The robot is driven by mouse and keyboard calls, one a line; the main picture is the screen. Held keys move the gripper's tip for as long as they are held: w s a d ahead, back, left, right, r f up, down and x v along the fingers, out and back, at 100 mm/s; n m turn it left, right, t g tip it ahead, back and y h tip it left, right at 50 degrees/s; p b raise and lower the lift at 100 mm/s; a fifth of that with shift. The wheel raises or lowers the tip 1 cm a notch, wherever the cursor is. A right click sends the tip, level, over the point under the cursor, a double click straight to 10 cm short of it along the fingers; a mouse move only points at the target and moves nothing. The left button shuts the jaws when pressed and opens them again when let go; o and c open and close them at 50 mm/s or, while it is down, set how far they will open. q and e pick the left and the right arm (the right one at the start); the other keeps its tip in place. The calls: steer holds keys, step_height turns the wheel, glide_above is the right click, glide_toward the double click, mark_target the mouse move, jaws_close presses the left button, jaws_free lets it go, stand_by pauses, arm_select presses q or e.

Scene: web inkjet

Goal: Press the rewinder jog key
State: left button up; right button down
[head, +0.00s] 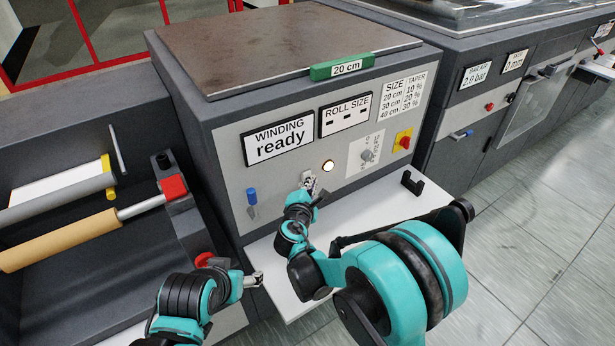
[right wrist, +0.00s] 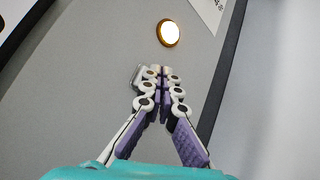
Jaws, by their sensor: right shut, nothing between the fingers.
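The control panel (head: 300,150) of the grey cabinet faces me, with a lit round lamp or button (head: 328,166) that also glows in the right wrist view (right wrist: 170,33). My right gripper (head: 309,184) is shut and empty, its fingertips close to the panel below and left of the light. In the right wrist view its tips (right wrist: 160,73) partly cover a small grey piece (right wrist: 137,74), possibly the jog key. I cannot tell whether they touch it. No jog label is readable. My left gripper (head: 254,280) is low beside the white shelf; its finger state is unclear.
A blue-handled lever (head: 252,198) is left on the panel. A dial (head: 367,155) and a red-yellow switch (head: 403,140) are right. The white shelf (head: 370,215) with a black bracket (head: 411,183) juts out below. Rollers (head: 60,240) stand at left.

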steer(key=shift+w+a, duration=0.25)
steer(key=shift+w, duration=0.1)
stand_by(0.7)
steer(key=shift+s, duration=0.15)
stand_by(0.3)
steer(key=shift+s+d, duration=0.5)
steer(key=shift+s, duration=0.05)
steer(key=shift+s, duration=0.1)
steer(key=s+d, duration=0.1)
steer(key=s, duration=0.1)
steer(key=s+d+b, duration=0.1)
steer(key=s+d, duration=0.1)
stand_by(0.4)
stand_by(0.6)
